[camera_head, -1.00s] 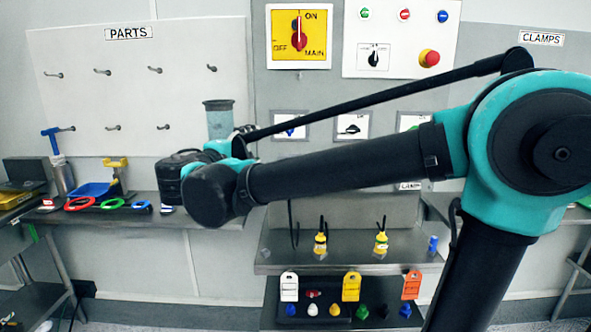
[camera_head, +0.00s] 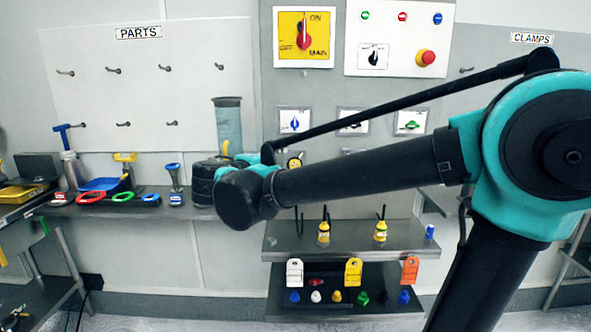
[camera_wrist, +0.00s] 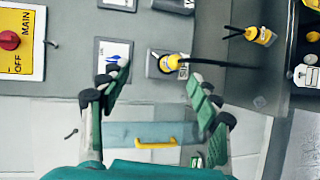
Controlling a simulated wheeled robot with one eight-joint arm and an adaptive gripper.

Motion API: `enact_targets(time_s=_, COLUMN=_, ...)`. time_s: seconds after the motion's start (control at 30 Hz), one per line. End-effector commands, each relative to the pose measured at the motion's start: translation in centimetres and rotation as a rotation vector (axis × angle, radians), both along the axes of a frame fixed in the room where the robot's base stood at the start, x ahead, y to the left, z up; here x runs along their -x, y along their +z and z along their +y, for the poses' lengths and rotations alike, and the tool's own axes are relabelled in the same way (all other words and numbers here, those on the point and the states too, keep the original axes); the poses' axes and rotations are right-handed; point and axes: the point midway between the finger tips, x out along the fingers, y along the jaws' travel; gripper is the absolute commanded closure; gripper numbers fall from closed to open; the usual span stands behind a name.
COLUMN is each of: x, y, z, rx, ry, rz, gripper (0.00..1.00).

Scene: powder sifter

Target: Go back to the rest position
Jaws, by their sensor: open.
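My gripper (camera_wrist: 156,82) is open, with a finger at each side of the wrist view and nothing gripped between the tips. In the head view the gripper is mostly hidden behind my own wrist, left of the middle. A clear bluish cylinder with a yellow handle (camera_head: 228,125) stands upright behind my wrist. It also shows in the wrist view (camera_wrist: 120,133), across the space between the fingers near their base. I cannot tell how far it is from them.
A left bench (camera_head: 130,211) holds colored rings (camera_head: 90,198), a blue tray (camera_head: 102,184) and a blue-topped funnel (camera_head: 174,180). A middle shelf (camera_head: 350,238) carries two yellow bottles (camera_head: 323,232). Knobs and tags sit below.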

Motion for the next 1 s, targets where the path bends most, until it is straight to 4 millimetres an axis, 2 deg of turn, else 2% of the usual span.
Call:
enact_targets(time_s=0.17, x=-0.6, y=-4.6, z=-5.0, rx=-0.078, ry=-0.073, rz=0.099, gripper=0.37)
enact_targets(time_s=0.33, x=0.2, y=-11.3, z=-11.6, rx=-0.221, ry=-0.178, rz=0.233, gripper=0.37)
enact_targets(time_s=0.5, x=2.9, y=-18.6, z=-17.8, rx=-0.426, ry=-0.298, rz=0.360, gripper=0.37)
enact_targets(time_s=0.6, x=5.1, y=-22.5, z=-20.5, rx=-0.561, ry=-0.365, rz=0.417, gripper=0.37)
enact_targets(time_s=0.8, x=10.1, y=-29.0, z=-23.8, rx=-0.855, ry=-0.488, rz=0.482, gripper=0.37)
enact_targets(time_s=1.0, x=14.4, y=-33.3, z=-24.5, rx=-1.142, ry=-0.581, rz=0.487, gripper=0.37)
